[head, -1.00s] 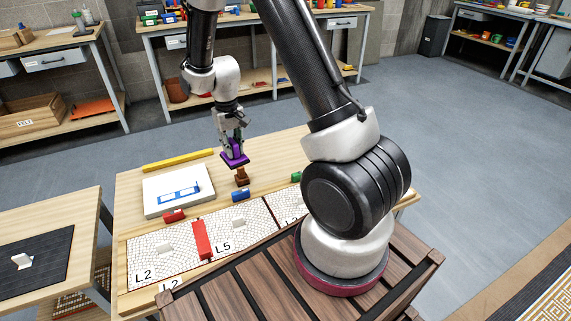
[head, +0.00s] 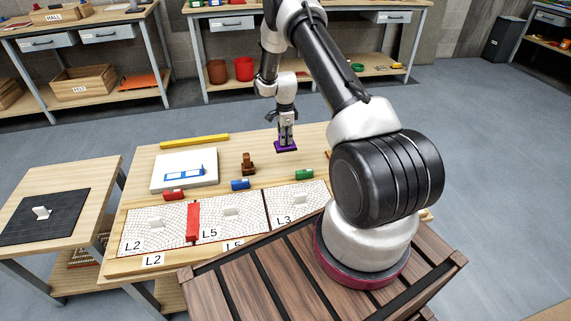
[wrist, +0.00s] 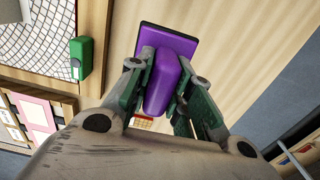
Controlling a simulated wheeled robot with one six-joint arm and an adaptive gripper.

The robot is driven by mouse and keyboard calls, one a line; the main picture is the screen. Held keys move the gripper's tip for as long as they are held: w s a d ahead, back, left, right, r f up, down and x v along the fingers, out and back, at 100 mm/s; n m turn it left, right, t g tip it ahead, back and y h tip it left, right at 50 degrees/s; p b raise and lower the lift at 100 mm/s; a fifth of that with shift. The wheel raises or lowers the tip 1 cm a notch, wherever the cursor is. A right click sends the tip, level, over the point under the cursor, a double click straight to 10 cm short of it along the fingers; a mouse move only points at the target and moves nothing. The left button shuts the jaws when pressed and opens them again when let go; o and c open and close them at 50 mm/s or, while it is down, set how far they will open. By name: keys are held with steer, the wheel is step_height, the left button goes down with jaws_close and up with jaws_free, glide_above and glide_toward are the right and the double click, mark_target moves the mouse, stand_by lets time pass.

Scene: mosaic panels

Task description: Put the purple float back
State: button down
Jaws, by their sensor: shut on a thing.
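The purple float (head: 286,147) is a flat purple plate with a raised purple handle. My gripper (head: 286,130) is shut on its handle and holds it over the back right part of the wooden table (head: 226,148). In the wrist view the float (wrist: 163,85) hangs between the green finger pads of my gripper (wrist: 160,88), its dark-edged plate beyond the handle. The exact gap between plate and table is hard to tell.
A brown wooden tool (head: 248,164) stands left of the float. Red (head: 174,195), blue (head: 240,184) and green (head: 304,175) blocks line the mosaic panels' back edge. A yellow bar (head: 194,141) and white board (head: 185,170) lie at the back left.

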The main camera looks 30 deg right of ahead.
step_height(320, 180, down, 10)
steer(key=shift+r, duration=0.15)
stand_by(0.4)
steer(key=c, duration=1.3)
jaws_free()
